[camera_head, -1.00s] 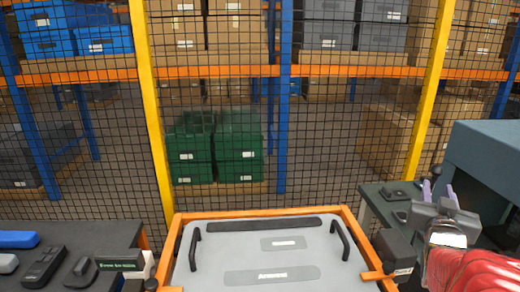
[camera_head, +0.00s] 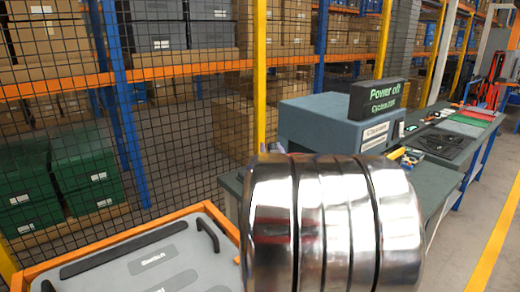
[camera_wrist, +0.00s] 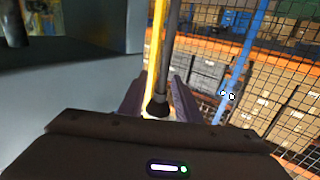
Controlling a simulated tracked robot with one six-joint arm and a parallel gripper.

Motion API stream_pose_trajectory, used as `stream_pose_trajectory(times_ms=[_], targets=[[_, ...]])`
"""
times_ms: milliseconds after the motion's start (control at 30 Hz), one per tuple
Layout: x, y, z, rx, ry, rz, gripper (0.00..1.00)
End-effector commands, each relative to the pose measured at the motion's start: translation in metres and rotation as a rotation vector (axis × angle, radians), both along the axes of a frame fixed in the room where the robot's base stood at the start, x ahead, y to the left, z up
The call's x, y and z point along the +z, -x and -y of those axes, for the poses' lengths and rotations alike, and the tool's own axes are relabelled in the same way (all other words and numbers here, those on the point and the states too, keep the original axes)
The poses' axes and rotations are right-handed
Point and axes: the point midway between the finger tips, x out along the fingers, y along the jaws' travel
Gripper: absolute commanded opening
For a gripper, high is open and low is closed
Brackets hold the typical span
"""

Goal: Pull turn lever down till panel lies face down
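The grey panel (camera_head: 150,268) sits in an orange frame (camera_head: 55,262) at the lower left of the head view. Its labelled face, with black handles, shows upward. The turn lever cannot be made out in the head view; my shiny arm covers the area right of the frame. In the wrist view my gripper (camera_wrist: 158,98) has its two dark fingers apart. A dark rod with a flared end (camera_wrist: 160,104) shows between them, with gaps at its sides. I cannot tell whether this rod is the lever or how far off it is.
A wire mesh fence (camera_head: 185,150) with a yellow post (camera_head: 259,80) stands behind. Right of the panel is a bench with a blue-grey box (camera_head: 315,125) and a dark "Power off" sign (camera_head: 378,98). The floor (camera_head: 475,225) at the right is open.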

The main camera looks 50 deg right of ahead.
Motion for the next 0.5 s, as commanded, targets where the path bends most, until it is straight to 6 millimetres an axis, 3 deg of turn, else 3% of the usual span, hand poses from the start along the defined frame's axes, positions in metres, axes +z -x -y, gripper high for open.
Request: stream_pose_trajectory(times_ms=[433,500], targets=[[0.0001,-0.0076,0.0067,0.001,0.001,0.001,0.30],[0.0001,-0.0076,0.0067,0.001,0.001,0.001,0.27]])
